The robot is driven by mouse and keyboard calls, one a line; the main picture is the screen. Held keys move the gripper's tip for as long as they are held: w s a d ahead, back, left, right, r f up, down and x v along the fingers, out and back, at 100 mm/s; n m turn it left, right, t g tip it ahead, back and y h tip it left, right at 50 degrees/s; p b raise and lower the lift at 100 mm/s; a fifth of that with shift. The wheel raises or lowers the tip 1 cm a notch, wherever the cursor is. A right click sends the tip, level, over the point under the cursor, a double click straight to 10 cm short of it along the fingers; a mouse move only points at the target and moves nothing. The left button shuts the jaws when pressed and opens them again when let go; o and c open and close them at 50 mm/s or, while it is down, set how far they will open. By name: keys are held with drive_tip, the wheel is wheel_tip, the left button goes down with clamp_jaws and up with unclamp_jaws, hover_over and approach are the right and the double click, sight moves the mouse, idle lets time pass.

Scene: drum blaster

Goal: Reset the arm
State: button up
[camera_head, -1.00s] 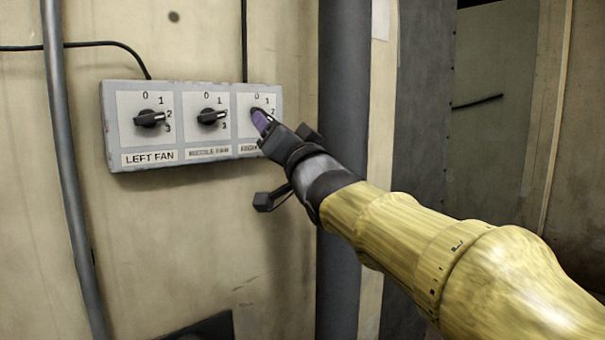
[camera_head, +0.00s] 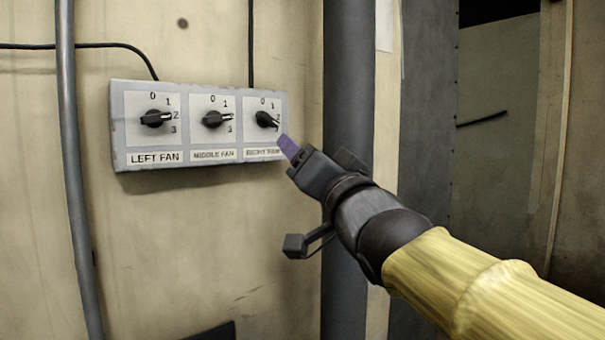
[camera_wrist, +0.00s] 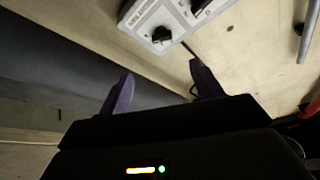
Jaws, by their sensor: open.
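My gripper (camera_head: 288,146) is in front of the lower right corner of the grey switch box, apart from the knobs. In the wrist view its two purple fingers (camera_wrist: 160,88) stand wide apart with nothing between them. The box (camera_head: 119,135) carries three black knobs: left fan (camera_head: 156,118), middle fan (camera_head: 216,119) and right fan (camera_head: 266,119). The left and middle knobs point right, near 2. The right knob points lower right, towards the higher numbers. The wrist view shows part of the box (camera_wrist: 150,18) ahead of the fingers, tilted.
A thick dark vertical pipe (camera_head: 345,60) stands right of the box, behind my gripper. A thinner grey pipe (camera_head: 72,170) runs down the wall at left. Black cables (camera_head: 100,45) lead to the box. A recess (camera_head: 500,120) opens at far right.

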drive_tip(key=w+d+f+g+h, duration=0.2)
drive_tip(key=f, duration=0.8)
drive_tip(key=w+d+f+g+h, duration=0.1)
drive_tip(key=d+f+g+h, duration=0.15)
drive_tip(key=f, duration=0.65)
drive_tip(key=w+d+f+g+h, duration=0.2)
drive_tip(key=f+g, duration=0.1)
drive_tip(key=f, duration=0.7)
drive_tip(key=s+d+f+n+g+h, duration=0.1)
drive_tip(key=s+d+f+g, duration=0.1)
drive_tip(key=s+f+g, duration=0.3)
drive_tip(key=s+d+f+n+g, duration=0.1)
drive_tip(key=s+d+f+g, duration=0.2)
drive_tip(key=s+f, duration=0.9)
wheel_tip(320, 180, down, 8)
drive_tip(key=shift+s+d+g+h, duration=0.2)
drive_tip(key=shift+g+h, duration=0.15)
drive_tip(key=shift+g, duration=0.7)
